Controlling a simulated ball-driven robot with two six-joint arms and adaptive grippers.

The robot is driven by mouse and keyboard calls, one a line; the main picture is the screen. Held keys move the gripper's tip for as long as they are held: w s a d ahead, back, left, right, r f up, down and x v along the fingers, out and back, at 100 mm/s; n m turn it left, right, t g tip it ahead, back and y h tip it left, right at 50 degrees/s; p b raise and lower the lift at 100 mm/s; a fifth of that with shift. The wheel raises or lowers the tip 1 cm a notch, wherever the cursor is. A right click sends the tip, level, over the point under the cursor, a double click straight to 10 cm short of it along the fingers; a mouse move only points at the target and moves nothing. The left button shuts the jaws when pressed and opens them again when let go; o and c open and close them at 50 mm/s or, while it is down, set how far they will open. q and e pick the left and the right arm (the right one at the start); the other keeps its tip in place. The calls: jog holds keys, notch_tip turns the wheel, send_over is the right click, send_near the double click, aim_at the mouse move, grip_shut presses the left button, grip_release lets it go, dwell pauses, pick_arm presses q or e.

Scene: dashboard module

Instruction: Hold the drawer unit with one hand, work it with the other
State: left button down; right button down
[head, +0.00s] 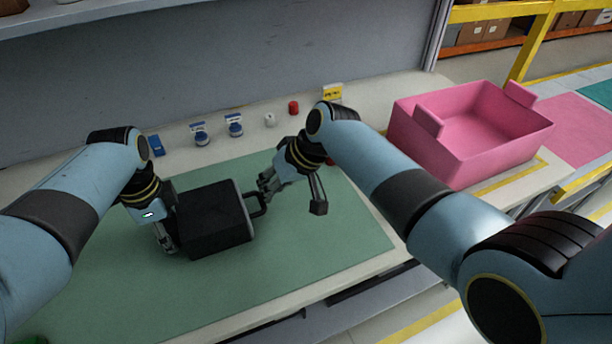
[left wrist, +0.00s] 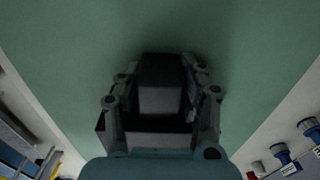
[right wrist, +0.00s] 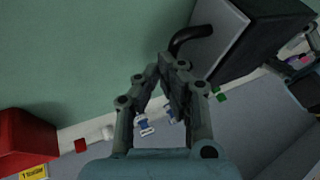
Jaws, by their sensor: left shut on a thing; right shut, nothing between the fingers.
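The drawer unit (head: 212,222) is a black box on the green mat, with a grey front facing right and a dark loop handle (head: 260,203) on it. The front looks flush with the body. My left gripper (head: 170,244) is shut on the unit's left end; the left wrist view shows its fingers either side of a dark part. My right gripper (head: 267,184) is shut and empty beside the handle. In the right wrist view its fingertips (right wrist: 168,66) are close to the handle (right wrist: 188,37); I cannot tell whether they touch it.
A pink bin (head: 470,135) stands at the right. Blue-and-white parts (head: 201,136), a white piece (head: 270,119) and a red piece (head: 293,107) line the back of the table. A red box (right wrist: 25,138) shows in the right wrist view. The mat's front (head: 300,260) is clear.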

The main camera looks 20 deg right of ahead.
pick_arm(q)
jog(key=shift+d, duration=0.1)
pick_arm(e)
jog(key=shift+d+r, duration=0.15)
jog(key=shift+d, duration=0.35)
jog(key=d, duration=0.1)
jog(key=d+r, duration=0.1)
jog(key=d, duration=0.1)
jog(key=shift+d, duration=0.15)
jog(key=v, duration=0.9)
jog(key=shift+r, duration=0.2)
jog(key=shift+s, duration=0.1)
pick_arm(q)
jog(key=c, duration=0.7)
grip_release()
jog(key=shift+r, duration=0.1)
